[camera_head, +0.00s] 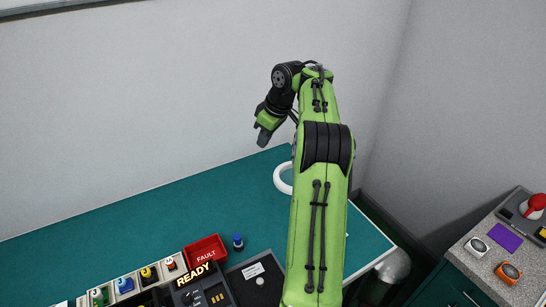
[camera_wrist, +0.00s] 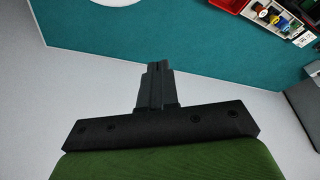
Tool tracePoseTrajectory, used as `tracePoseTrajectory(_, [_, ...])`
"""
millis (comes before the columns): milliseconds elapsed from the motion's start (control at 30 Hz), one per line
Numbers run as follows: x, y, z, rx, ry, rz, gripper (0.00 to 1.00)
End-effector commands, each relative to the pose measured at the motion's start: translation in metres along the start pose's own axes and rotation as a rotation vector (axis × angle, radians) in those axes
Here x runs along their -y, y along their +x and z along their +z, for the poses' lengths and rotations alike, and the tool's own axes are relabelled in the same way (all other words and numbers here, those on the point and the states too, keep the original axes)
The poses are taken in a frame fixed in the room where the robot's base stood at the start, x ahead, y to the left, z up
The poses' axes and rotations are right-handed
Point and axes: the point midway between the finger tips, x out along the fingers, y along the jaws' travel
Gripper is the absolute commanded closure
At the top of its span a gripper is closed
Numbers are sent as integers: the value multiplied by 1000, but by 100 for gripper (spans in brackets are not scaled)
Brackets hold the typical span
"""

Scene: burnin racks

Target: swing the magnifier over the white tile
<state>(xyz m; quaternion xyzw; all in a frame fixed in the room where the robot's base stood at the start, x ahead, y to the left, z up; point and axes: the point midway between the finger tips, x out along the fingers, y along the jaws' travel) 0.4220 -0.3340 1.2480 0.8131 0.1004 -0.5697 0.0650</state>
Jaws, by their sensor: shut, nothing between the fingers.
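The magnifier shows as a white ring (camera_head: 280,180) over the right part of the teal bench, partly hidden behind my arm. In the wrist view a white rounded edge (camera_wrist: 117,2), probably the same ring, is cut off at the top. My gripper (camera_head: 262,139) is shut and empty, up and to the left of the ring, apart from it. Its closed fingers show in the wrist view (camera_wrist: 157,66). I cannot make out the white tile; my arm covers part of the bench.
A red FAULT bin (camera_head: 205,250), a small blue-topped item (camera_head: 238,242), a READY unit (camera_head: 204,289) and a dark plate (camera_head: 256,284) stand at the front of the teal bench (camera_head: 130,215). A grey counter (camera_head: 478,262) with small items is at right. The bench's left-back area is clear.

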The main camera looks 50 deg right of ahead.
Motion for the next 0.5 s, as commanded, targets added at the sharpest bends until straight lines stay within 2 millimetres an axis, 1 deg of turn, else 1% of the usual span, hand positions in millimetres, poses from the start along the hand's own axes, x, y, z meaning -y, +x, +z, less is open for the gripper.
tracePoseTrajectory(33, [-13,0,8,-2,-2,1,100])
tracePoseTrajectory(100, [-21,4,15,-3,-9,1,100])
tracePoseTrajectory(167, [-22,8,17,-3,-11,1,100])
tracePoseTrajectory(233, [-22,18,17,-1,-10,1,100])
tracePoseTrajectory(500, [-21,79,18,0,-9,0,100])
